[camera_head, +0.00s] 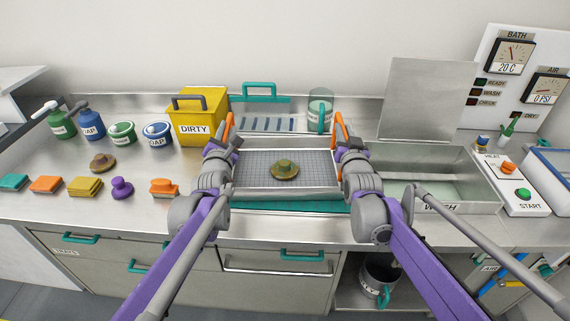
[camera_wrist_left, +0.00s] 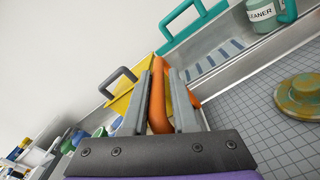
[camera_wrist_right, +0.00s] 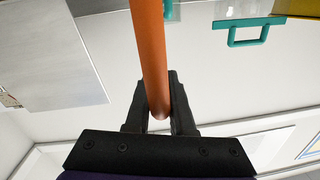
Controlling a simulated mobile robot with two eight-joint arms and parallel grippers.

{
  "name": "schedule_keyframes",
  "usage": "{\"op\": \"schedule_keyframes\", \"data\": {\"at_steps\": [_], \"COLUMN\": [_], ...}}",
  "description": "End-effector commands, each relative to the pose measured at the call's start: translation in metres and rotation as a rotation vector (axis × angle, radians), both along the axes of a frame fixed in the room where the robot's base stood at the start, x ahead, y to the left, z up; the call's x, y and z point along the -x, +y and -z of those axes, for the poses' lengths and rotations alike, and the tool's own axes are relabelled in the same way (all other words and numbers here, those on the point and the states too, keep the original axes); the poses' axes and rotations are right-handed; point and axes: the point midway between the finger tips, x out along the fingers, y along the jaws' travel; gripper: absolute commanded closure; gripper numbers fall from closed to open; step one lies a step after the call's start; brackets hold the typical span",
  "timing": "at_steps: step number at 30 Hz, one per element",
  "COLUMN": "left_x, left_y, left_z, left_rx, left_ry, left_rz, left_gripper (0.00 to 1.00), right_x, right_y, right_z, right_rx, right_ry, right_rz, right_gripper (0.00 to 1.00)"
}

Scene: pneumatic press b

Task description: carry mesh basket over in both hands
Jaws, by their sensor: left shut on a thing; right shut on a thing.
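The mesh basket (camera_head: 240,177) is a shallow grey wire tray with orange handles at its left and right ends. It sits low over the middle of the counter, over a teal surface; I cannot tell whether it touches. A round brown-green part (camera_head: 285,169) lies in it, and also shows in the left wrist view (camera_wrist_left: 300,97). My left gripper (camera_head: 226,140) is shut on the left orange handle (camera_wrist_left: 158,95). My right gripper (camera_head: 345,143) is shut on the right orange handle (camera_wrist_right: 150,55).
The wash basin (camera_head: 440,208) with raised lid (camera_head: 425,95) is right of the basket. A yellow DIRTY bin (camera_head: 205,115) stands behind left. A cleaner jug (camera_head: 320,105) stands behind. Sponges, a purple knob and another round part (camera_head: 102,162) lie on the left counter.

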Motion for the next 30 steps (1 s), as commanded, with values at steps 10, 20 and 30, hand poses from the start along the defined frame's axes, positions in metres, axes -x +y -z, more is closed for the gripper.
{"op": "schedule_keyframes", "data": {"at_steps": [10, 20, 30], "left_x": [0.001, 0.005, 0.006], "left_y": [0.006, 0.006, 0.006], "left_z": [-0.010, -0.049, -0.069], "left_rx": [-0.003, -0.003, -0.004], "left_ry": [-0.006, -0.017, -0.023], "left_rz": [-0.009, -0.009, -0.009], "left_gripper": [1.00, 1.00, 1.00], "right_x": [0.001, 0.005, 0.006], "right_y": [-0.006, -0.006, -0.006], "right_z": [-0.009, -0.049, -0.070], "right_rx": [0.000, -0.001, -0.002], "right_ry": [-0.002, -0.016, -0.023], "right_rz": [0.009, 0.008, 0.009], "right_gripper": [1.00, 1.00, 1.00]}}
